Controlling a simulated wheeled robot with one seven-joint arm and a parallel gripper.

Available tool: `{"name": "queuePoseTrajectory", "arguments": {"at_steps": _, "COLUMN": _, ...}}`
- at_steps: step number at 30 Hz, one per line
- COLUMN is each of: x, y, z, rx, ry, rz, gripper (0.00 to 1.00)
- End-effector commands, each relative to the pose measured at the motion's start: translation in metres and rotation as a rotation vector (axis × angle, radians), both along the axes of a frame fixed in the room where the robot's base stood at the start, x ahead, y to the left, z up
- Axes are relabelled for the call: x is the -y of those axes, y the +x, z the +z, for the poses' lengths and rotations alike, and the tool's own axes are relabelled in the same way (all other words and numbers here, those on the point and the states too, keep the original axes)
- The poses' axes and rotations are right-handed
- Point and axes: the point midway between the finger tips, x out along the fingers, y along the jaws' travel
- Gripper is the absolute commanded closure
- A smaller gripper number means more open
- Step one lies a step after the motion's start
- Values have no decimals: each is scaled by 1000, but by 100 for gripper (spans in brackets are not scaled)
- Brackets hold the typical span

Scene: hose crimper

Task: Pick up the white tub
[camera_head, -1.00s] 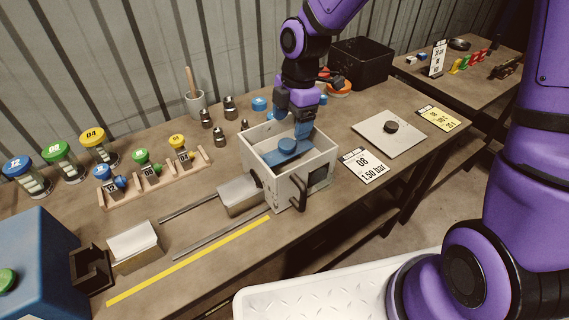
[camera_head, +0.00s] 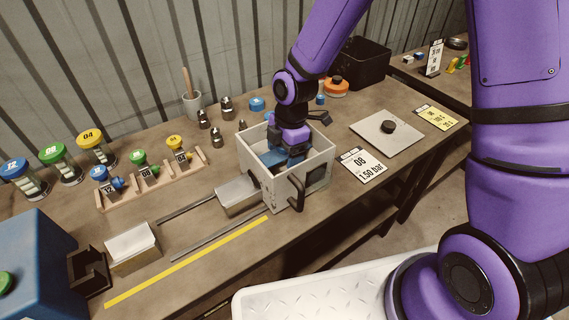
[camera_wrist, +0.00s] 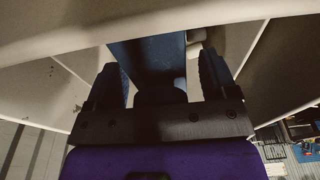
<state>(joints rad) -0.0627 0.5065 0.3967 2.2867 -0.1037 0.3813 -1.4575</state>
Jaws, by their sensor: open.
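My gripper (camera_head: 285,160) reaches down into the box from above. In the wrist view its two dark fingers (camera_wrist: 160,80) are apart, with the blue piece (camera_wrist: 150,53) beyond and between them. The pale box wall (camera_wrist: 240,12) crosses the top of that view. Contact with the blue piece cannot be told.
A grey block (camera_head: 238,194) on rails adjoins the box's left side. A wooden rack (camera_head: 155,183) of coloured-cap pieces stands left. Metal fittings (camera_head: 216,138) stand behind. A flat plate (camera_head: 387,134) with a black knob and a "08 1.50 bar" card (camera_head: 363,165) lie right.

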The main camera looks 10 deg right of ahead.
Motion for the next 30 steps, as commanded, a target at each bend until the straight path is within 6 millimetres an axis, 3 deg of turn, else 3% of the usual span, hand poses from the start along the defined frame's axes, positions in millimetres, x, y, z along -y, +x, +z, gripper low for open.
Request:
{"name": "queuePoseTrajectory", "arguments": {"at_steps": 3, "x": 0, "y": 0, "z": 0, "rx": 0, "ry": 0, "rz": 0, "gripper": 24}}
{"name": "queuePoseTrajectory", "arguments": {"at_steps": 9, "x": 0, "y": 0, "z": 0, "rx": 0, "ry": 0, "rz": 0, "gripper": 70}}
{"name": "queuePoseTrajectory", "arguments": {"at_steps": 11, "x": 0, "y": 0, "z": 0, "rx": 0, "ry": 0, "rz": 0, "gripper": 79}}
{"name": "queuePoseTrajectory", "arguments": {"at_steps": 23, "x": 0, "y": 1, "z": 7, "rx": 2, "ry": 1, "rz": 0, "gripper": 79}}
{"name": "queuePoseTrajectory", "arguments": {"at_steps": 30, "x": 0, "y": 1, "z": 33, "rx": 4, "ry": 1, "rz": -2, "gripper": 79}}
